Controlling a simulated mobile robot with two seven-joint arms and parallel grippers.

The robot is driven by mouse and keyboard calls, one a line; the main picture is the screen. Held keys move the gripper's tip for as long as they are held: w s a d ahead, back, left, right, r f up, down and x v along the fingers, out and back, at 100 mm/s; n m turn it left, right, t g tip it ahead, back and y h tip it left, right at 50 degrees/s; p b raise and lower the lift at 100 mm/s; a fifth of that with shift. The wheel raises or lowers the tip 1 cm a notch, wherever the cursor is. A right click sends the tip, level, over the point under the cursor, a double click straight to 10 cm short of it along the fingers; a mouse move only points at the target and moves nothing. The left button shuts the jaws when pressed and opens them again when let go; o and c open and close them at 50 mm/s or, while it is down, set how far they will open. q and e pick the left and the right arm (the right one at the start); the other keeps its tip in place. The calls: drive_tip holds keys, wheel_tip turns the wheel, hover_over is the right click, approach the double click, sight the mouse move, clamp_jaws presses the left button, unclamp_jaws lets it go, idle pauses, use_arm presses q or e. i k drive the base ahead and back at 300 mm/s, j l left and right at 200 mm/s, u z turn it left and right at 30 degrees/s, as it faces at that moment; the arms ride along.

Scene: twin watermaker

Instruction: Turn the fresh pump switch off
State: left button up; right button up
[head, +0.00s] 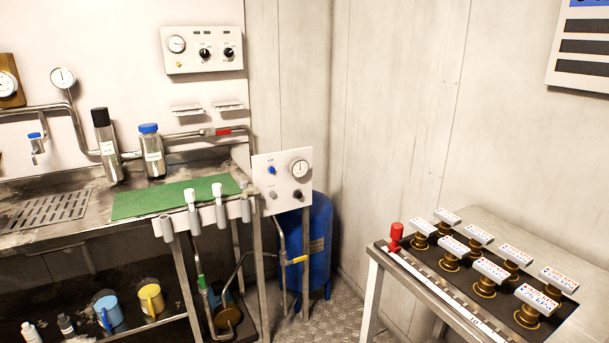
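A white wall panel (202,50) at the top carries a round gauge (176,44) and two black rotary knobs, a left knob (205,53) and a right knob (228,52). A second white panel (284,180) stands lower, at the right end of the bench. It has a gauge (299,168), a blue knob (271,170), a grey knob (273,195) and a black knob (298,194). The labels are too small to read, so I cannot tell which control is the fresh pump switch or how it is set. Neither of my grippers shows in the head view.
A steel bench (90,200) with a green mat (165,197) and two upright cylinders stands at left. Grey holders with white-topped pieces hang at its front edge. A blue tank (319,245) stands behind the lower panel. A valve table (492,222) is at right, with open floor between.

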sight(228, 52)
drive_tip(key=i+j, duration=0.15)
drive_tip(key=j, duration=0.3)
drive_tip(key=i+j, duration=0.1)
drive_tip(key=j, duration=0.35)
drive_tip(key=i+j, duration=0.15)
drive_tip(key=j, duration=0.3)
drive_tip(key=i+j, duration=0.1)
drive_tip(key=j, duration=0.35)
drive_tip(key=i+l+z, duration=0.1)
drive_tip(key=i+z, duration=0.7)
drive_tip(key=i+j, duration=0.05)
drive_tip(key=i, duration=0.05)
